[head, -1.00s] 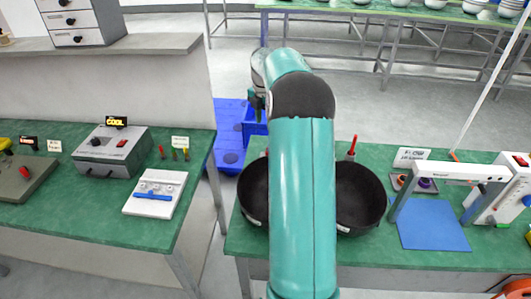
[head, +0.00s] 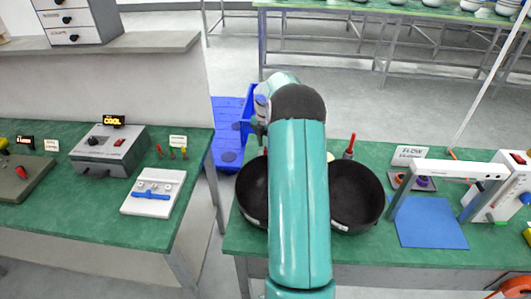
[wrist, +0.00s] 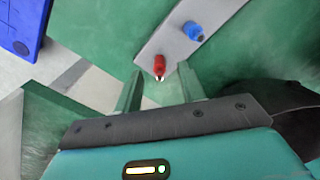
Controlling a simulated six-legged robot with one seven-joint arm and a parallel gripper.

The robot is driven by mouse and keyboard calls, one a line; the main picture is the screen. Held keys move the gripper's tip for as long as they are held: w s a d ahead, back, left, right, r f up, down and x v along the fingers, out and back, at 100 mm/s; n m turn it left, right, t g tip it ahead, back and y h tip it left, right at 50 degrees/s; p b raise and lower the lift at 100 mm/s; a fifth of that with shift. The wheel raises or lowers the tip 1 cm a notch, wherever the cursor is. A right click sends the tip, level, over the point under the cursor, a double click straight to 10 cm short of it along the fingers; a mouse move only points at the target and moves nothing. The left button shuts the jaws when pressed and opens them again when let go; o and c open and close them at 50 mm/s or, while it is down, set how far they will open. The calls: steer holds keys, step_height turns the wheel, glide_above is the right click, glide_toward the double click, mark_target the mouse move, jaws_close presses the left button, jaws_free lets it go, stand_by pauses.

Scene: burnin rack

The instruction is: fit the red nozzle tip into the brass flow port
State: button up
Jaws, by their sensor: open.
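The red nozzle tip (wrist: 159,66) stands on a grey strip (wrist: 172,42) on the green table in the wrist view, beside a blue tip (wrist: 193,31). My gripper (wrist: 162,84) is open, its two fingers apart on either side of the line to the red tip. Nothing is held, and the red tip appears just beyond the fingertips. In the head view my arm hides the grey strip and the fingers. A sign reading FLOW (head: 411,153) stands at the right, by a small grey plate with orange and purple parts. I cannot make out a brass port there.
Black bowls stand on both sides of my arm, one at the left (head: 250,192) and one at the right (head: 357,197). A blue mat (head: 430,224) lies under a white arch (head: 437,170). A blue bin (head: 228,150) sits beyond the table.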

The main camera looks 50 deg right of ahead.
step_height(320, 180, down, 3)
steer(key=shift+r, duration=0.1)
jaws_close()
steer(key=shift+r, duration=0.1)
steer(key=shift+r, duration=0.6)
steer(key=s+a+r, duration=0.9)
steer(key=a+r, duration=0.1)
steer(key=r, duration=0.1)
steer(key=shift+a+r, duration=0.3)
steer(key=shift+a, duration=0.1)
